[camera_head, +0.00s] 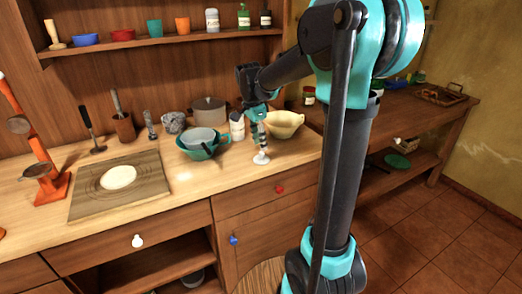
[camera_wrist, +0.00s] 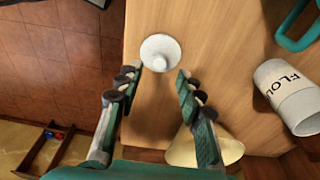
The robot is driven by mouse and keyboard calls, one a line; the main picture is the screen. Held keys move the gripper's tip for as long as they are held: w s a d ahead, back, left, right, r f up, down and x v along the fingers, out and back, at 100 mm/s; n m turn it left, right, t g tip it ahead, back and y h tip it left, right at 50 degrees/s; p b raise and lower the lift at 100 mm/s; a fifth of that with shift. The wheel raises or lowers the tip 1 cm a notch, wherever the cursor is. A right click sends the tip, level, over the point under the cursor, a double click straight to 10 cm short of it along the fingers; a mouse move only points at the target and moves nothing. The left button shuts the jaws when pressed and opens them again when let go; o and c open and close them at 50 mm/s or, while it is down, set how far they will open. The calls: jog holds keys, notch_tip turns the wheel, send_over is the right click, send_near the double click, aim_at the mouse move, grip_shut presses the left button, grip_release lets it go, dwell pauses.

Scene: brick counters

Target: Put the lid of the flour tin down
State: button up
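The lid (camera_head: 261,158) is a small white disc with a raised middle, lying on the wooden counter near its front edge. In the wrist view the lid (camera_wrist: 160,52) lies just beyond my fingertips, with bare counter around it. My gripper (camera_head: 260,138) points down above the lid. In the wrist view its fingers (camera_wrist: 159,72) are spread apart with nothing between them. The white flour tin (camera_head: 237,128) stands further back on the counter, beside the bowls. Its label reads "FLOU" in the wrist view (camera_wrist: 290,97).
A teal bowl (camera_head: 196,153) stands left of the tin and a cream bowl (camera_head: 286,124) to its right. A board with dough (camera_head: 85,208) lies further left. The counter between board and lid is clear. The counter edge (camera_wrist: 126,120) is close to the lid.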

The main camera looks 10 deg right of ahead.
notch_tip(320, 180, up, 6)
jog(key=r, duration=0.1)
jog(key=s+d+f+n+t+y, duration=0.1)
jog(key=s+d+f+n, duration=0.1)
jog(key=s+f+n, duration=0.5)
jog(key=s+d+f+n+t, duration=0.2)
jog(key=s+f+n, duration=0.5)
jog(key=s+f, duration=0.7)
jog(key=shift+s+d+t+y, duration=0.3)
jog(key=shift+s+d+y, duration=0.1)
jog(key=shift+d, duration=0.05)
